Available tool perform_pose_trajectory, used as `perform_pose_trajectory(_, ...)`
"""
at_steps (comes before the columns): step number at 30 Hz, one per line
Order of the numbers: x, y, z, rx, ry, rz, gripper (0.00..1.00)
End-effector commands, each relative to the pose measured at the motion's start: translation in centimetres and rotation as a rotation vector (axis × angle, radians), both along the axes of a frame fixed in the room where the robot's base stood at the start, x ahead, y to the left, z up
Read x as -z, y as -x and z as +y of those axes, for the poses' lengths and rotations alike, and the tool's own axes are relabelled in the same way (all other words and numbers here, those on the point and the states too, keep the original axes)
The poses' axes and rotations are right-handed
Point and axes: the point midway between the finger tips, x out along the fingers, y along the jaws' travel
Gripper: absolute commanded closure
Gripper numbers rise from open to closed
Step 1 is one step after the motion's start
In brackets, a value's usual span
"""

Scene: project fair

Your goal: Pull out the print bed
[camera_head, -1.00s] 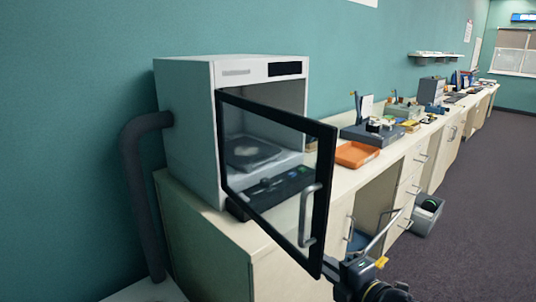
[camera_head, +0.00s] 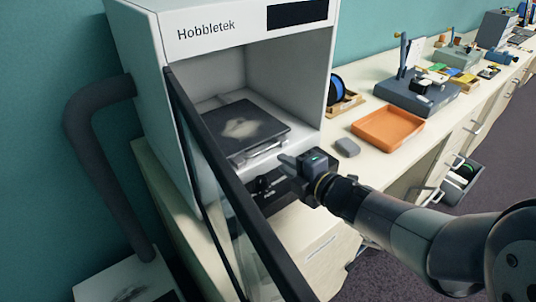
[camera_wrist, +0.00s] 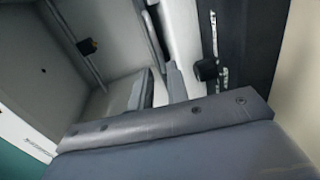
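The print bed (camera_head: 238,128), a dark square plate with a pale smudge, lies inside the open white printer cabinet (camera_head: 150,40). A light bar handle (camera_head: 262,154) runs along its front edge. My gripper (camera_head: 284,159) is at the cabinet mouth, just in front of and right of that handle. In the wrist view, two grey fingers (camera_wrist: 158,88) stand apart with a narrow gap, and a light bar (camera_wrist: 155,40) lies just beyond them. I see no clear grip on the handle. The black-framed glass door (camera_head: 225,190) is swung open on the left.
A dark control panel (camera_head: 268,190) sits below the chamber opening. On the counter to the right are a grey mouse-like object (camera_head: 347,147), an orange tray (camera_head: 388,128) and a blue spool (camera_head: 336,89). A dark hose (camera_head: 85,150) runs down the cabinet's left side.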

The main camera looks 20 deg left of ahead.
Motion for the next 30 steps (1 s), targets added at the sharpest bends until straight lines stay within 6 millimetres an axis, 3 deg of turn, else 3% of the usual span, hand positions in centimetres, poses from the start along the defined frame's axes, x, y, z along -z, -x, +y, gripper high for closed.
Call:
perform_pose_trajectory(6, 0.8, -1.8, 3.6, -0.002, 0.000, 0.002, 0.84)
perform_pose_trajectory(13, 1.3, -3.1, 6.0, -0.001, 0.000, 0.000, 0.84)
perform_pose_trajectory(26, 1.5, -3.4, 6.6, 0.000, 0.000, 0.000, 0.84)
perform_pose_trajectory(30, 1.5, -3.4, 6.6, 0.000, 0.000, 0.000, 0.95)
